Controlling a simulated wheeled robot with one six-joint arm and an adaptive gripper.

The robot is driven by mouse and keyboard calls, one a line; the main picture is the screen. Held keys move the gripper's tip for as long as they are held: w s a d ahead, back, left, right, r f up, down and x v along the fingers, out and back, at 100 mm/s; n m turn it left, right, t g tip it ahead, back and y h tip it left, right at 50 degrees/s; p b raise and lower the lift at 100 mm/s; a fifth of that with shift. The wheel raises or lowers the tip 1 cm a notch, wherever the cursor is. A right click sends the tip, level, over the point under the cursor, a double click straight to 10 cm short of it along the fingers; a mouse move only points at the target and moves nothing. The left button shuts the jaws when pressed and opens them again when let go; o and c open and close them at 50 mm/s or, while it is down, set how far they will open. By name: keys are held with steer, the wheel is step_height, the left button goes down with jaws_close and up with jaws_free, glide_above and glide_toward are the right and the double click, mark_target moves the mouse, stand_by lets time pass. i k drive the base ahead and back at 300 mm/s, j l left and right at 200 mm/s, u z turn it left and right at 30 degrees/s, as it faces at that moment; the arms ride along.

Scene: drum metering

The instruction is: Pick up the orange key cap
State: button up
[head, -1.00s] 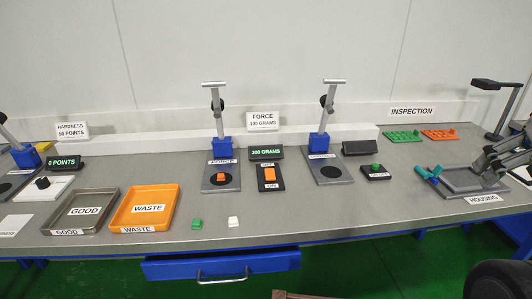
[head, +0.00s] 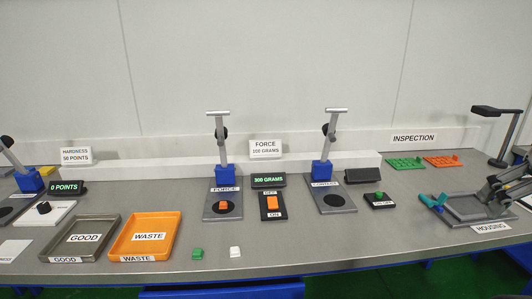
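A small orange key cap (head: 224,206) sits on the black round pad of the force stand's grey plate (head: 210,215), below the blue post of the stand. My gripper (head: 496,206) is at the far right, over the grey housing tray (head: 462,215), well away from the orange cap. Its grey fingers are small and partly overlap the tray, so I cannot tell whether they are open or hold anything. A green cap (head: 197,253) and a white cap (head: 235,252) lie on the bench near the front edge.
An orange rocker switch (head: 272,203) stands right of the force stand, below a display (head: 268,181) reading 300 GRAMS. The orange waste tray (head: 174,238) and grey good tray (head: 112,238) are at left. A second stand (head: 322,170) is right of the switch. The front centre-right bench is clear.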

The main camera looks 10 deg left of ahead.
mark_target(224, 205)
steer(key=i+j+u, duration=0.2)
steer(key=j+u, duration=0.2)
steer(key=i+j+u, duration=0.2)
steer(key=j+u, duration=0.25)
steer(key=l, duration=0.1)
